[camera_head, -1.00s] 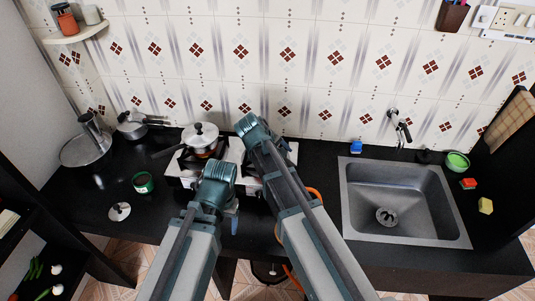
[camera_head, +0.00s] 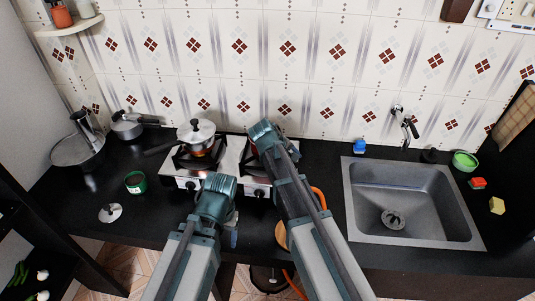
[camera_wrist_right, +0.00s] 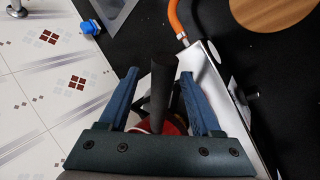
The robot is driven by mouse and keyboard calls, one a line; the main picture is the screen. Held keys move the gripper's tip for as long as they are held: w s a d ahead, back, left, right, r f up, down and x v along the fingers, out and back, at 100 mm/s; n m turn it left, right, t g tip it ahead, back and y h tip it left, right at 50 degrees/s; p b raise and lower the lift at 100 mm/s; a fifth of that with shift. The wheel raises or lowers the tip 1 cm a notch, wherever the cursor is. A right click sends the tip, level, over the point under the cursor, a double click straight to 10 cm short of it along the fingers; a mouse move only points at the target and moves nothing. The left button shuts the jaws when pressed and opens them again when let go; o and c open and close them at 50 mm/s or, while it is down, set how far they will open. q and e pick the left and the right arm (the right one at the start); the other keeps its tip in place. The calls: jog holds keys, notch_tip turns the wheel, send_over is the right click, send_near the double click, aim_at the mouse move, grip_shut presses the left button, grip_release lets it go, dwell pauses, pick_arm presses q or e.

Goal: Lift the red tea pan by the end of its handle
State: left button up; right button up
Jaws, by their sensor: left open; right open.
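The red tea pan (camera_wrist_right: 172,125) shows in the right wrist view as a patch of red below its upright-looking black handle (camera_wrist_right: 163,90). In the head view only a sliver of red (camera_head: 252,149) shows on the stove's right burner; my right arm hides the rest. My right gripper (camera_wrist_right: 159,73) is open, with its blue fingers on either side of the handle; I cannot tell whether they touch it. Its fingers are hidden in the head view. My left gripper (camera_head: 234,234) is open and empty at the counter's front, before the stove.
A lidded pot (camera_head: 196,134) sits on the left burner of the stove (camera_head: 184,183). A green can (camera_head: 137,182) and a small lid (camera_head: 110,212) lie to the left. An orange hose (camera_head: 319,196) runs right of the stove, beside the sink (camera_head: 398,190). The tiled wall is close behind.

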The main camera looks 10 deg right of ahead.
jog(key=b+x, duration=0.2)
jog(key=x, duration=0.1)
jog(key=shift+f, duration=0.3)
jog(key=shift+r, duration=0.15)
jog(key=shift+c, duration=0.2)
grip_shut()
dwell(0.8)
